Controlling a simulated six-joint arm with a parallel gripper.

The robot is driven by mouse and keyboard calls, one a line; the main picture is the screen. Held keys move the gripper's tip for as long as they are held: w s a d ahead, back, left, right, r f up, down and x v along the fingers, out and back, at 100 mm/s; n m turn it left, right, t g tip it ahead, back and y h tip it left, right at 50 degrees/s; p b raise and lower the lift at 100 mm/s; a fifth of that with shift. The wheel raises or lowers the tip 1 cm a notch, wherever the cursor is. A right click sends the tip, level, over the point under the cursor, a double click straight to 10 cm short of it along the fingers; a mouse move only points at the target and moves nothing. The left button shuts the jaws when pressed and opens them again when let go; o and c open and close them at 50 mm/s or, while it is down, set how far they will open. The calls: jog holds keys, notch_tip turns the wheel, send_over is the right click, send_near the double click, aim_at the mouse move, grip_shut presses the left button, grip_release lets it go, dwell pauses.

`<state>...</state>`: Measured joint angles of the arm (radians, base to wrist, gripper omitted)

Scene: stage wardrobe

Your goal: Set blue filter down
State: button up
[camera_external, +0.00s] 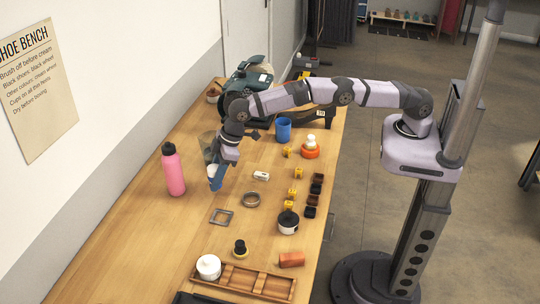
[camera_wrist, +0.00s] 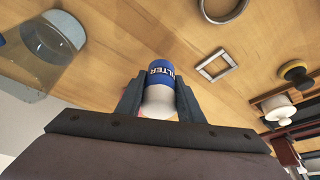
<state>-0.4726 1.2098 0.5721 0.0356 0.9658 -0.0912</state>
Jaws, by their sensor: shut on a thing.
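The blue filter (camera_wrist: 160,70) is a small cylinder with a blue band lettered in white and a pale end. My gripper (camera_wrist: 158,100) is shut on it, one dark finger on each side. In the external view the filter (camera_external: 215,184) hangs below my gripper (camera_external: 216,168), over the left part of the bench, right of the pink bottle. I cannot tell whether its lower end touches the wood. A clear container (camera_external: 207,142) stands just behind my gripper; it also shows in the wrist view (camera_wrist: 28,72), with a white and blue thing at its end.
A pink bottle (camera_external: 173,170) stands close on the left. A square metal frame (camera_external: 221,217), a ring (camera_external: 251,199) and a white block (camera_external: 261,176) lie nearby. A blue cup (camera_external: 283,130) stands farther back. The wooden bench (camera_external: 150,240) is clear at front left.

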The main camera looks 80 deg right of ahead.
jog(key=shift+f+p, duration=0.6)
jog(key=shift+f, duration=1.25)
jog(key=shift+f, duration=0.15)
jog(key=o, duration=1.1)
jog(key=shift+r, duration=0.2)
jog(key=b+v, duration=0.3)
jog(key=v, duration=0.9)
